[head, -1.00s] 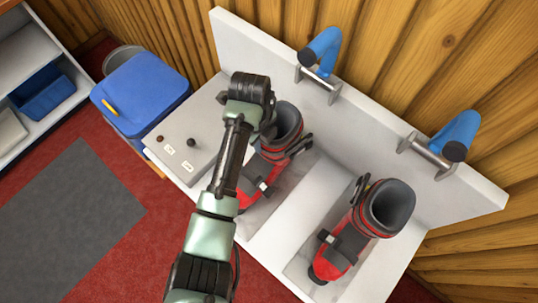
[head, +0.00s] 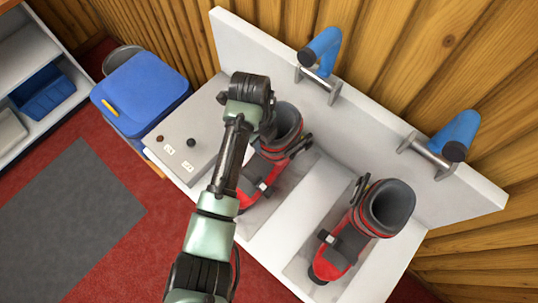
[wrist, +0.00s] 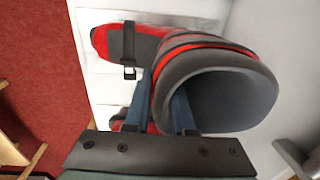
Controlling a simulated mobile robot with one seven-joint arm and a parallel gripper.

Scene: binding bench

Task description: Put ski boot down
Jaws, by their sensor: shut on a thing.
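A red and black ski boot (head: 287,122) with a grey cuff stands upright in the left recess of the white bench, partly hidden behind my arm. In the wrist view the same boot (wrist: 205,52) fills the middle, its open cuff close to the camera and its toe at upper left. My gripper (wrist: 163,95) is shut on the rim of the cuff, with one finger on each side of the cuff wall. A second, matching ski boot (head: 350,232) stands in the right recess, apart from my gripper.
The white bench (head: 288,240) has a raised back panel with two blue-ended posts (head: 322,50) (head: 455,140) above the recesses. A control box with small knobs (head: 185,150) lies left of the held boot. A blue-lidded bin (head: 145,90) stands further left, near shelves.

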